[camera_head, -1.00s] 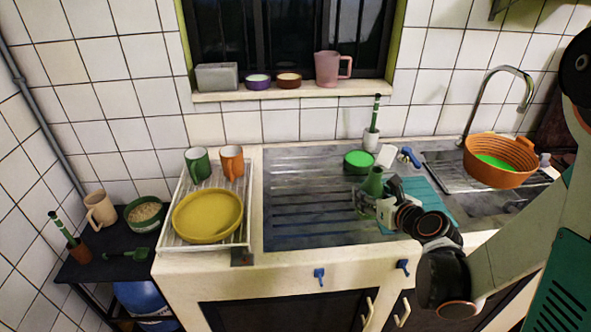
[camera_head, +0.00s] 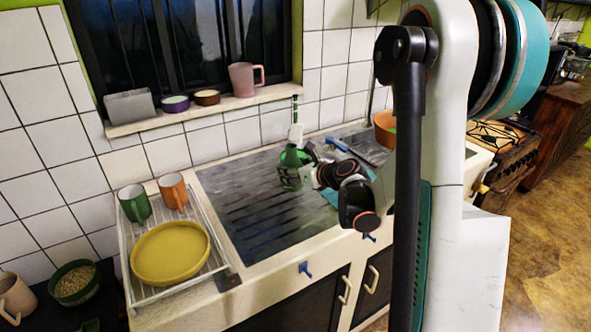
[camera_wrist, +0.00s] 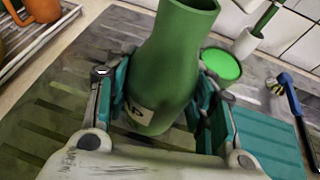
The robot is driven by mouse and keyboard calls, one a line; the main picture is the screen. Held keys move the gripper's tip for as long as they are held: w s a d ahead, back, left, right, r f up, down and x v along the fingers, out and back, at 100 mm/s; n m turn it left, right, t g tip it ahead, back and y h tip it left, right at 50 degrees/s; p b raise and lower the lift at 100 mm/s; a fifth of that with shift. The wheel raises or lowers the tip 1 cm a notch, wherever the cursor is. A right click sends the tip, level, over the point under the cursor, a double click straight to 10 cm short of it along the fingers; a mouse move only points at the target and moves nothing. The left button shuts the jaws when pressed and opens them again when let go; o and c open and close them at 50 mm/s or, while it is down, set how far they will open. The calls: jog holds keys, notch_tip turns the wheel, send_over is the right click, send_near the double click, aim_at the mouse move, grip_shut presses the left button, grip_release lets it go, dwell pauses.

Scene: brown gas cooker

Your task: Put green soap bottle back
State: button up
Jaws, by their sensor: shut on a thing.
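The green soap bottle (camera_head: 291,165) stands over the right part of the dark ridged worktop (camera_head: 245,190), near the back wall. I cannot tell whether its base touches the surface. In the wrist view the bottle (camera_wrist: 172,60) is between my fingers, open top up, with part of a pale label showing near its lower end. My gripper (camera_wrist: 155,95) is shut on it, one teal-padded finger on each side. In the head view my gripper (camera_head: 305,177) reaches the bottle from the right.
A teal mat (camera_wrist: 265,140), a green round dish (camera_wrist: 222,64) and a blue-handled brush (camera_wrist: 297,105) lie close right of the bottle. A rack with a yellow plate (camera_head: 170,253) and two mugs is left. An orange colander (camera_head: 384,129) is partly hidden by my arm.

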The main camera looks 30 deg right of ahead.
aim_at(297, 188)
jog(key=shift+w+d+r, duration=0.1)
jog(key=shift+w+d, duration=0.05)
jog(key=shift+d, duration=0.75)
notch_tip(297, 188, down, 6)
jog(key=b, duration=0.6)
jog(key=shift+f, duration=0.2)
jog(key=shift+f+b, duration=0.8)
jog(key=shift+b, duration=0.1)
dwell(0.9)
jog(key=o, duration=1.3)
jog(key=v, duration=1.2)
